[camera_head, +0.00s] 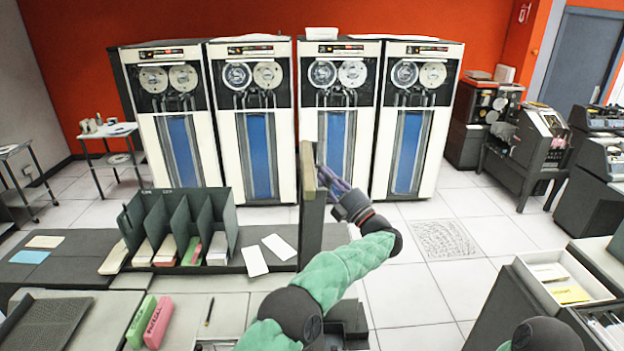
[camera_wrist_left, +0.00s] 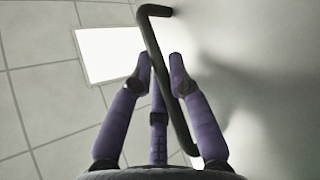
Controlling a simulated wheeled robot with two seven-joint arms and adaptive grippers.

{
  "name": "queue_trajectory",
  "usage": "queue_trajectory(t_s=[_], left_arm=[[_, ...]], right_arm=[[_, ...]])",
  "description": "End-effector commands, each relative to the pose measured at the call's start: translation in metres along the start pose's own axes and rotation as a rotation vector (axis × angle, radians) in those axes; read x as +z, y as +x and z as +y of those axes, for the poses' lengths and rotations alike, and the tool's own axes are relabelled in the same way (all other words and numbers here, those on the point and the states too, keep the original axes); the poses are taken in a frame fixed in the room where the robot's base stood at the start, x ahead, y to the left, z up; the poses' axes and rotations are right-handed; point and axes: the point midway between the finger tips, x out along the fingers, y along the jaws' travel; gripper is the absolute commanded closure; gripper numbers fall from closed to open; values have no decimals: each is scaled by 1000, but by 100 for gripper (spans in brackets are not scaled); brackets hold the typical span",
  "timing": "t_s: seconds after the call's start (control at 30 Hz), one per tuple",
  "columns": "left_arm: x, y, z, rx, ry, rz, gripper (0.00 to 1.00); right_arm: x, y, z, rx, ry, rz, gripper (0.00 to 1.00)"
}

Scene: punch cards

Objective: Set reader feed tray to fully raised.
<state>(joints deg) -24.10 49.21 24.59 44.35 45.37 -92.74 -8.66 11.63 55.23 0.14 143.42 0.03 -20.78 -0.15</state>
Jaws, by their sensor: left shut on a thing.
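A dark upright panel, apparently the reader feed tray (camera_head: 311,220), stands nearly edge-on and close to vertical in the middle of the head view. My left gripper (camera_head: 325,175) is at its right side, high up, with its fingertips partly hidden by the panel. In the left wrist view, a dark bent bar handle (camera_wrist_left: 152,42) runs between the purple fingers of my left gripper (camera_wrist_left: 160,62). The handle joins a smooth grey surface (camera_wrist_left: 260,80) at the right. The fingers are closed around the handle. My right gripper is out of view.
A dark card sorter rack (camera_head: 180,225) and loose white cards (camera_head: 254,260) lie left of the panel on the desk. Pink and green blocks (camera_head: 158,322) sit in front. Tape cabinets (camera_head: 255,150) line the back. Open floor (camera_head: 410,295) lies to the right, before an open drawer (camera_head: 555,285).

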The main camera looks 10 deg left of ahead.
Motion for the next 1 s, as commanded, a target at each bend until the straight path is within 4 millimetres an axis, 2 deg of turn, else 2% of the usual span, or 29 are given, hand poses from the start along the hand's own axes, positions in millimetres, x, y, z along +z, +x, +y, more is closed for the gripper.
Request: queue_trajectory(t_s=[0.1,0.53,0.57,0.63,1.0], left_arm=[[0,-1,6,12,4,3,100],[1,-2,8,16,8,3,100],[1,-2,8,16,8,3,76],[1,-2,7,15,8,3,56],[4,-6,4,14,12,-1,56]], right_arm=[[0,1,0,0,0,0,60],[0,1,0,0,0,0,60],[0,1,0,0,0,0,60],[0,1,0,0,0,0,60],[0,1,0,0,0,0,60]])
